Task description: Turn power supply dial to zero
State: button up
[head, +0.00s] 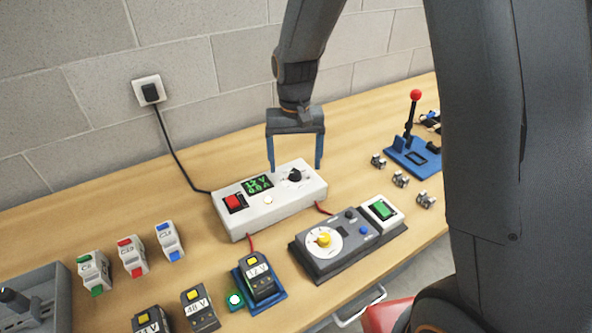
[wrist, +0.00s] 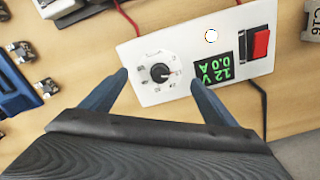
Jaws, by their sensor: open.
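The white power supply (head: 260,215) stands on the bench below my gripper. Its black dial (head: 295,175) is at the right end of its top face. In the wrist view the dial (wrist: 159,73) sits on a round scale, its pointer mark toward the picture's right. The green display (wrist: 213,72) reads 12 V and 0.0 A, upside down there. A red rocker switch (wrist: 260,43) is beside it. My gripper (head: 295,170) is open, its blue fingers pointing down. In the wrist view its fingertips (wrist: 158,78) are on either side of the dial, apart from it.
A dark tester with a yellow knob (head: 323,240) lies in front right. A blue lever base (head: 412,158) with a red-balled lever stands at the back right. Several modules (head: 132,257) stand at the left. A black cable (head: 172,150) runs to the wall socket (head: 149,92).

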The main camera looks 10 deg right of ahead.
jog(key=shift+f, duration=0.15)
jog(key=shift+f+b, duration=0.4)
jog(key=shift+f, duration=0.45)
jog(key=shift+c, duration=0.4)
jog(key=c, duration=1.7)
jog(key=n+p, duration=0.1)
jog(key=n, duration=0.2)
jog(key=shift+r+n, duration=0.1)
jog(key=shift+n, duration=0.2)
jog(key=n+p, duration=0.1)
jog(key=n, duration=0.3)
jog(key=shift+n, duration=0.3)
jog(key=o, duration=0.4)
jog(key=shift+n, duration=0.5)
jog(key=shift+c, duration=0.2)
jog(key=o, duration=1.4)
